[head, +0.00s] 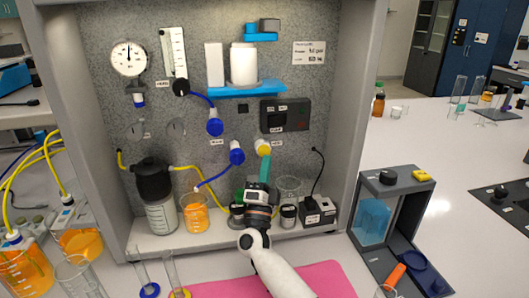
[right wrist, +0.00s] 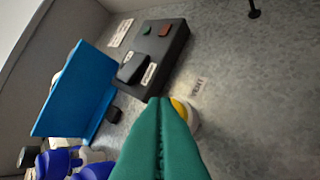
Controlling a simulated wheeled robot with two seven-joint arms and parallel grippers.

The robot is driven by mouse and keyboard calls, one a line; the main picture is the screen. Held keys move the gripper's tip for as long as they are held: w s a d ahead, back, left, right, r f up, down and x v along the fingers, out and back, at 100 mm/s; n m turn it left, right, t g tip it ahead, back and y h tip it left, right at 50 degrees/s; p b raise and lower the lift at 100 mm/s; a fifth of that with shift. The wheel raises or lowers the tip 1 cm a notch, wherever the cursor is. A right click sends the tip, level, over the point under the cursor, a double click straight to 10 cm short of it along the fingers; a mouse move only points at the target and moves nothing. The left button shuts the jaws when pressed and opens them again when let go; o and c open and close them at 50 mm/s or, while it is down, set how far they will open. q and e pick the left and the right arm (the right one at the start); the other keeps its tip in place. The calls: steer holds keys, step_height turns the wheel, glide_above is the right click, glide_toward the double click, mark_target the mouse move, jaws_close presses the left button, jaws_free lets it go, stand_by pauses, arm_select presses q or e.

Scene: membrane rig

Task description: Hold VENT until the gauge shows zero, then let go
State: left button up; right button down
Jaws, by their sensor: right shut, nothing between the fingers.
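The VENT button (head: 262,147) is a yellow and white knob on the speckled back panel. In the right wrist view the VENT button (right wrist: 187,112) is partly hidden behind my fingers, below its VENT label (right wrist: 198,87). My right gripper (head: 265,158) has its green fingers shut and empty, with the tips at the button's lower edge in the head view. They also fill the lower middle of the right wrist view (right wrist: 160,103). I cannot tell whether they press it. The round gauge (head: 128,58) is at upper left, its needle roughly upright; its numbers are too small to read. My left gripper is out of view.
A blue shelf (head: 246,91) holds a white jar (head: 243,64). Blue valves (head: 236,153) sit left of the button. Bottles and beakers crowd the ledge below, around my right arm. A pink mat (head: 320,281) lies in front.

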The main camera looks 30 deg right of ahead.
steer(key=s+p, duration=0.1)
steer(key=s, duration=0.1)
steer(key=s+a+p, duration=0.1)
steer(key=s, duration=0.1)
steer(key=shift+s+a, duration=0.1)
steer(key=shift+s, duration=0.2)
stand_by(0.3)
